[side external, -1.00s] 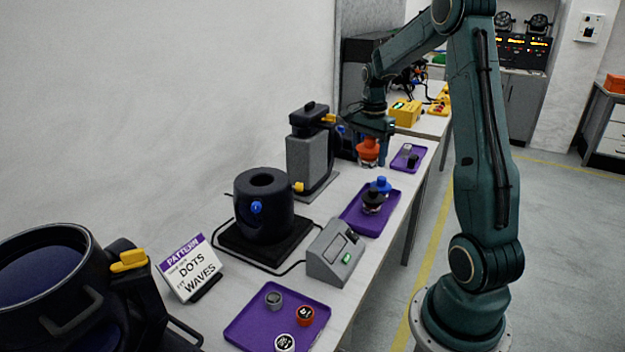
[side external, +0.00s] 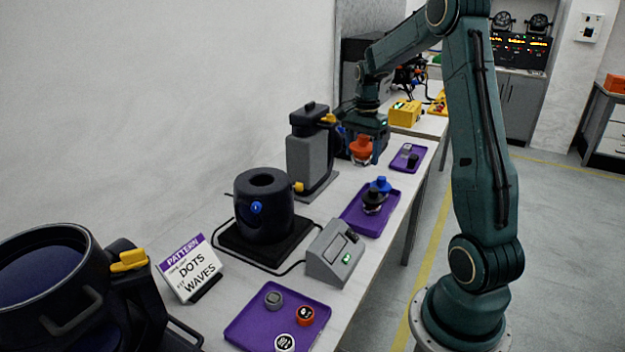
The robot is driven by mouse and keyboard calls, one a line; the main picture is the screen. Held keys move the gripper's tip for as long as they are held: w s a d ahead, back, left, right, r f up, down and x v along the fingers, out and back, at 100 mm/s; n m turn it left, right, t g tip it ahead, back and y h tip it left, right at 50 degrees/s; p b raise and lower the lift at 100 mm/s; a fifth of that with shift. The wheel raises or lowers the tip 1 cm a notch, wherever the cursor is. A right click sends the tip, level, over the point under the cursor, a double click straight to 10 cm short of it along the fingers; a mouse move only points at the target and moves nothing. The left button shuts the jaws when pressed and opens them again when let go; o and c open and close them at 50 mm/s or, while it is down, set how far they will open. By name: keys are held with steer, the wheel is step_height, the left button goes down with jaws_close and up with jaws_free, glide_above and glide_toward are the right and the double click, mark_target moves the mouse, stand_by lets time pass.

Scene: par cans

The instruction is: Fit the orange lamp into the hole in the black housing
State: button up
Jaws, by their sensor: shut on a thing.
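The orange lamp (side external: 361,147) is in my gripper (side external: 364,150) at the far part of the bench, above the bench top and to the right of the grey speaker-like case. My gripper is shut on it. The black housing (side external: 264,207) is a round dark body with a hole in its top, standing on a black base (side external: 238,244) nearer the camera. A blue round piece (side external: 256,207) is on its front side. The lamp is well apart from the housing.
A purple tray (side external: 359,222) holds a blue lamp (side external: 381,184) and a black one (side external: 373,200). A grey case (side external: 307,160) stands between lamp and housing. A grey box (side external: 334,254), a sign (side external: 190,270) and another purple tray (side external: 252,332) are nearer.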

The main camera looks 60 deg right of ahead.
steer(key=w+a+r+n, duration=0.2)
steer(key=w+a, duration=0.6)
steer(key=w, duration=0.2)
steer(key=w+a+r+n, duration=0.2)
steer(key=w+a+r, duration=0.1)
steer(key=w+a, duration=0.6)
steer(key=shift+w+a+r, duration=0.15)
steer(key=shift+w+a, duration=0.15)
steer(key=shift+w, duration=0.35)
steer(key=shift+f, duration=0.2)
steer(key=shift+f, duration=3.1)
steer(key=shift+f, duration=0.85)
steer(key=o, duration=1.2)
steer(key=shift+c, duration=0.2)
